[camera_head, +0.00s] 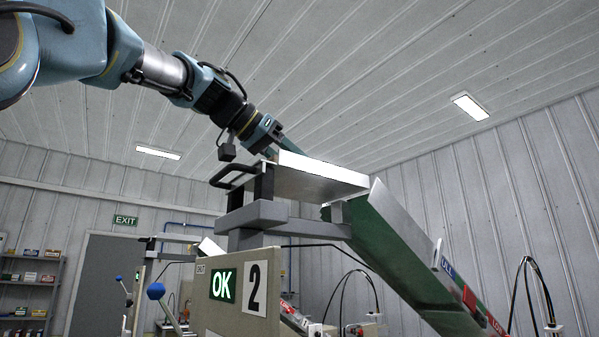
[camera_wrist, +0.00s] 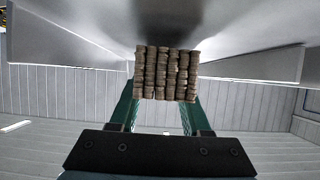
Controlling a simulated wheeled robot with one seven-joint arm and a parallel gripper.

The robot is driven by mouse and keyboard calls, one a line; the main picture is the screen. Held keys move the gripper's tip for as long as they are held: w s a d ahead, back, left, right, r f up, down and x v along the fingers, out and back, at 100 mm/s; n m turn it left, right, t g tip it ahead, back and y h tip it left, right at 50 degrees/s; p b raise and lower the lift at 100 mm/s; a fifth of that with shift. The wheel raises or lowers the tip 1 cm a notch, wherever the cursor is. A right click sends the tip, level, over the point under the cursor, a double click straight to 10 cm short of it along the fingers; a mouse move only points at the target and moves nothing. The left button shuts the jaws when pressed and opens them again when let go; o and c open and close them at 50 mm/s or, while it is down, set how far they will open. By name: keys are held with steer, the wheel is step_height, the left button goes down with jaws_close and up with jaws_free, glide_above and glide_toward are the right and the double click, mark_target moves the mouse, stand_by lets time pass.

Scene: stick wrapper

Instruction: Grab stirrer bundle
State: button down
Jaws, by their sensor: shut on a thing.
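The stirrer bundle (camera_wrist: 165,72) shows in the wrist view as a block of brown sticks seen end-on in stacked columns. My gripper (camera_wrist: 162,98) has its two green fingers on either side of the bundle's lower part, shut on it. The bundle lies just under or against a grey metal surface (camera_wrist: 230,30) at the top of the wrist view; I cannot tell whether they touch. In the head view my gripper (camera_head: 278,146) reaches the raised end of a metal tray (camera_head: 318,176), and the bundle is hidden there.
Metal side walls (camera_wrist: 255,66) flank the bundle. A green sloping chute (camera_head: 400,250) descends to the right of the tray. Below stands a beige machine (camera_head: 238,310) with an OK display and a number 2 label. A black handle (camera_head: 234,175) sticks out left of the tray.

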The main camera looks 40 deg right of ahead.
step_height(320, 180, up, 8)
steer(key=shift+d+r+p, duration=0.1)
steer(key=shift+r+p, duration=0.15)
steer(key=shift+p, duration=0.05)
steer(key=shift+r, duration=0.3)
